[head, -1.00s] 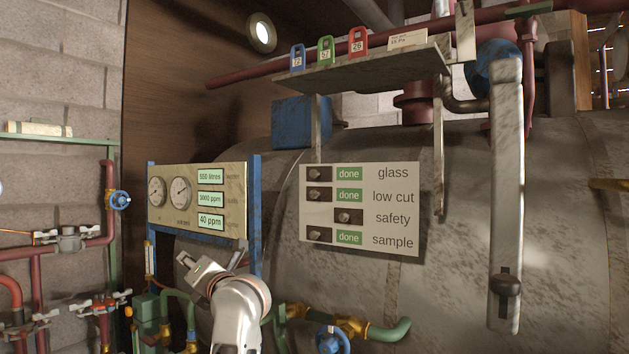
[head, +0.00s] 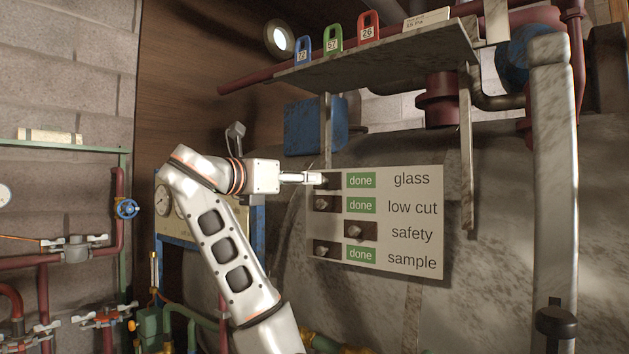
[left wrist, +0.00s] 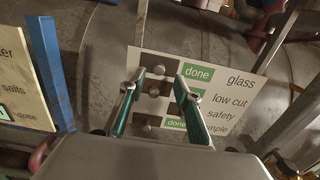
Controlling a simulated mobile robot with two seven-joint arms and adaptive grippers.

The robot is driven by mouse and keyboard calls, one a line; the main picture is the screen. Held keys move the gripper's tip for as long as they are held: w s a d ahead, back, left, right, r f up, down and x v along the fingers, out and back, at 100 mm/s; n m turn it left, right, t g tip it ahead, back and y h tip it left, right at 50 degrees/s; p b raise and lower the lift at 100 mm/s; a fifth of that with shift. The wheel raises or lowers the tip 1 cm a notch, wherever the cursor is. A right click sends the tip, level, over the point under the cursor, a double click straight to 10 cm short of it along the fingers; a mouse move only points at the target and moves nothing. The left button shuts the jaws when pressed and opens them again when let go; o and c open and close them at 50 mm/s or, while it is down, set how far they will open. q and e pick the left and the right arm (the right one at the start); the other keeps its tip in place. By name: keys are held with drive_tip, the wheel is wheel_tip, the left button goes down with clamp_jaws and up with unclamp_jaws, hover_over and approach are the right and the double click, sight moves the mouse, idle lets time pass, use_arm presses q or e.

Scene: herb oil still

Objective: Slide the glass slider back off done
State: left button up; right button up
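The white slider board (head: 392,250) has rows for glass, low cut, safety and sample. The glass slider (head: 328,181) is at the left of its row, with the green done label (head: 360,180) showing to its right. My left gripper (head: 314,179) is at the glass slider, coming from the left. In the left wrist view, its two fingers (left wrist: 160,76) are apart, with the glass slider's knob (left wrist: 158,69) between their tips and gaps beside it. I cannot tell whether a finger touches the board. My right gripper is not in view.
The low cut slider (head: 325,204) sits close below, and the sample slider (head: 323,250) is also left. The safety slider (head: 354,231) is further right, with no green showing. A shelf (head: 390,62) with coloured tags overhangs the board. A gauge panel (head: 205,235) stands left, behind my arm.

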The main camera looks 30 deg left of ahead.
sight(323, 181)
use_arm(q)
drive_tip(key=shift+w+d, duration=0.15)
drive_tip(key=shift+w, duration=2.3)
drive_tip(key=shift+f, duration=0.1)
clamp_jaws()
